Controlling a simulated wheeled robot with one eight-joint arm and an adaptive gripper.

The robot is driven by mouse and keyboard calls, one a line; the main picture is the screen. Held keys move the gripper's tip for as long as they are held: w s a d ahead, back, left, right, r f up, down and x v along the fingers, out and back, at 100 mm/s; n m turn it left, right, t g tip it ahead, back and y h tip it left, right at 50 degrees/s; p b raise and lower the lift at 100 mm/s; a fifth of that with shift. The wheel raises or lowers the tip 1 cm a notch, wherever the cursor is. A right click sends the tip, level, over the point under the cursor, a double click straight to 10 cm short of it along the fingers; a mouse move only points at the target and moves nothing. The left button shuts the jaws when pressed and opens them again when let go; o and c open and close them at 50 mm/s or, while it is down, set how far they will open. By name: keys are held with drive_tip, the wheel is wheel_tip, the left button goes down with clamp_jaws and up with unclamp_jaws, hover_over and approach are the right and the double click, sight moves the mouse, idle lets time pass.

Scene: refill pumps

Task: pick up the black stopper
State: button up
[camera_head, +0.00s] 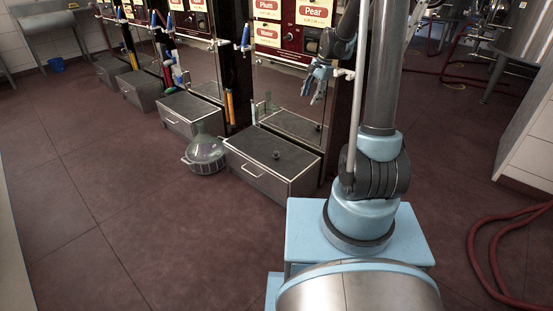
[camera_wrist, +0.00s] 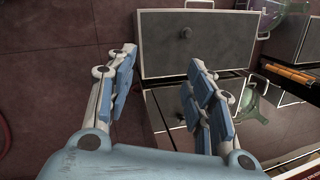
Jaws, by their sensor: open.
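The black stopper (camera_head: 277,154) is a small dark knob standing on the flat top of a grey drawer box (camera_head: 297,154). In the wrist view the stopper (camera_wrist: 186,32) shows near the upper middle of the box top (camera_wrist: 160,60), beyond my fingertips. My gripper (camera_head: 318,80) hangs in front of the dispenser panel, above and to the right of the stopper in the head view. In the wrist view my gripper (camera_wrist: 161,64) has its two fingers spread apart with nothing between them. The stopper is apart from both fingers.
A shiny panel (camera_head: 290,122) rises right behind the box and mirrors it. A glass jug in a basket (camera_head: 205,155) stands on the floor left of the box. Similar boxes (camera_head: 190,112) line the wall. A red hose (camera_head: 485,250) lies at right. The left floor is clear.

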drive_tip(key=w+a+f+m, duration=0.3)
drive_tip(key=w+a+f, duration=0.2)
drive_tip(key=w+f, duration=0.6)
drive_tip(key=m+g+y, duration=0.1)
drive_tip(key=m, duration=0.2)
approach(278, 152)
drive_tip(key=x, duration=0.6)
drive_tip(key=shift+w+d+f, duration=0.25)
drive_tip(key=shift+f, duration=0.1)
drive_tip(key=shift+s+a+x, duration=0.15)
drive_tip(key=shift+x, duration=1.15)
drive_tip(key=shift+s+a+x, duration=0.15)
drive_tip(key=shift+s+x, duration=0.05)
drive_tip(key=shift+x, duration=1.1)
drive_tip(key=shift+r, duration=0.15)
drive_tip(key=shift+c, duration=0.5)
drive_tip(key=c, duration=0.5)
